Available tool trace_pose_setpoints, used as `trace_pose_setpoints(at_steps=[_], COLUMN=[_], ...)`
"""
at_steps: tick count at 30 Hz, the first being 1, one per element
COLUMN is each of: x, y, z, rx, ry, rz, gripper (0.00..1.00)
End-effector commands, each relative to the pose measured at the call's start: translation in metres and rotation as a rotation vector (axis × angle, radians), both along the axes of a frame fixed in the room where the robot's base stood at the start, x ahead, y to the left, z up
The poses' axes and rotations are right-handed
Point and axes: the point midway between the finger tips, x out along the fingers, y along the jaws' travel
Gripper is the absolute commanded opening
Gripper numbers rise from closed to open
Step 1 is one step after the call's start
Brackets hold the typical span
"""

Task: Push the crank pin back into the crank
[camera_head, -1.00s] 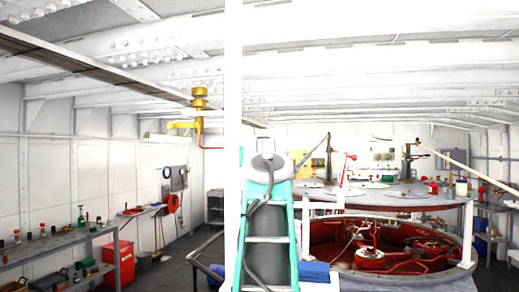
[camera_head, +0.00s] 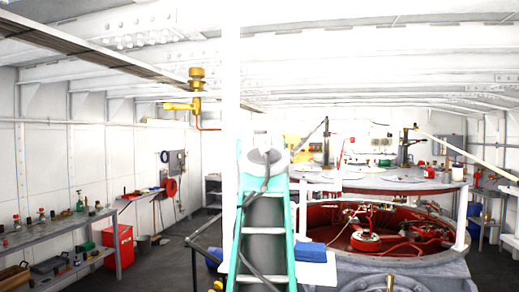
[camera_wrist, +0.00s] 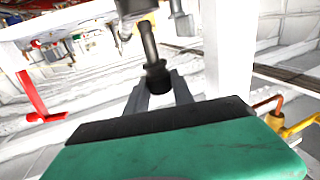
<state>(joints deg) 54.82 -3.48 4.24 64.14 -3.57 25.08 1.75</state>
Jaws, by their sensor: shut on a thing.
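In the wrist view, the two grey fingers of my gripper (camera_wrist: 160,93) are shut on the dark end of a short rod, which looks like the crank pin (camera_wrist: 149,45). The rod runs up and slightly left from the fingers to a grey cylindrical part (camera_wrist: 134,8) at the top edge. That part may belong to the crank, but I cannot tell. How far the pin sits in it is not clear. I cannot make out the gripper, pin or crank in the head view.
A round red machinery pit (camera_head: 335,228) lies at the right, under a grey round platform (camera_head: 400,181). A long bench (camera_head: 45,236) and a red cabinet (camera_head: 118,246) stand at the left. A brass valve (camera_head: 196,80) hangs overhead. Dark floor shows between bench and pit.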

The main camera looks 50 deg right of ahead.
Motion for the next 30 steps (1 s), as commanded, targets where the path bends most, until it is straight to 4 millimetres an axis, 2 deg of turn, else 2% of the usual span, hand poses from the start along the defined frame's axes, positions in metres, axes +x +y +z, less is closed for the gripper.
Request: trace_pose_setpoints(at_steps=[10, 30], x=[0.000, 0.000], y=[0.000, 0.000], z=[0.001, -0.013], rx=[-0.001, -0.001], ry=[-0.001, -0.001], rz=[0.000, 0.000], gripper=[0.00, 0.00])
